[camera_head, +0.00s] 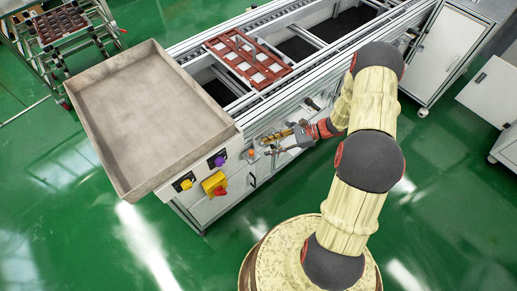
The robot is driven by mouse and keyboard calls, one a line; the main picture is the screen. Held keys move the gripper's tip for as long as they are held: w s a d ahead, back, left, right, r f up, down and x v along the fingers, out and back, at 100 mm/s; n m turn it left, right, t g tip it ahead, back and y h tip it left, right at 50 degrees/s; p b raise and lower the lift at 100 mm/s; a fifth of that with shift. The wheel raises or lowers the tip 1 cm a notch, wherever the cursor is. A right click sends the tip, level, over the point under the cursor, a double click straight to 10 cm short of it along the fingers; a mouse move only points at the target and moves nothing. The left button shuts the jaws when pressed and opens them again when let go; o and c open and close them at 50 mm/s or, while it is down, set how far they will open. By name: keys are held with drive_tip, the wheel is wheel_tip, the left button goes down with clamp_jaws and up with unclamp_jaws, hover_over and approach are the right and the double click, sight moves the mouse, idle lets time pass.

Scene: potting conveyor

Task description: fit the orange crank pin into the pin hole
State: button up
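My gripper (277,143) reaches left from the end of my arm, in front of the conveyor's side panel. Its fingers look spread, one above the other, but they are small and I cannot tell what lies between them. A small orange piece (251,153), possibly the orange crank pin, shows at the panel just left of the fingertips. I cannot tell whether the fingers touch it. The pin hole cannot be made out at this size.
A large empty grey tray (150,110) stands on the left end of the conveyor (300,75). A red-brown rack (247,58) lies on top. Below the tray are a purple button (217,160), a yellow knob (186,184) and a yellow-red switch (214,184). Green floor is clear in front.

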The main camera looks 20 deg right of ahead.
drive_tip(key=shift+v, duration=1.9)
drive_tip(key=s+f+n+g+h, duration=0.1)
drive_tip(key=s+f+n+g, duration=0.15)
drive_tip(key=s, duration=0.45)
drive_tip(key=s+r+n+g+h, duration=0.3)
drive_tip(key=s+r+n, duration=0.15)
drive_tip(key=r, duration=0.25)
drive_tip(key=s+a+r+n+t+h, duration=0.2)
drive_tip(key=a+r+n+h, duration=0.1)
drive_tip(key=r, duration=0.8)
drive_tip(key=s+a+r+n+t+h, duration=0.3)
drive_tip(key=r+n, duration=0.3)
drive_tip(key=r, duration=0.5)
drive_tip(key=s+a+r+n+t+h, duration=0.2)
drive_tip(key=a+r+n+h, duration=0.1)
drive_tip(key=r, duration=0.8)
drive_tip(key=shift+s+a+n+p, duration=0.2)
drive_tip(key=shift+a+n+p, duration=0.25)
drive_tip(key=shift+a+n, duration=0.5)
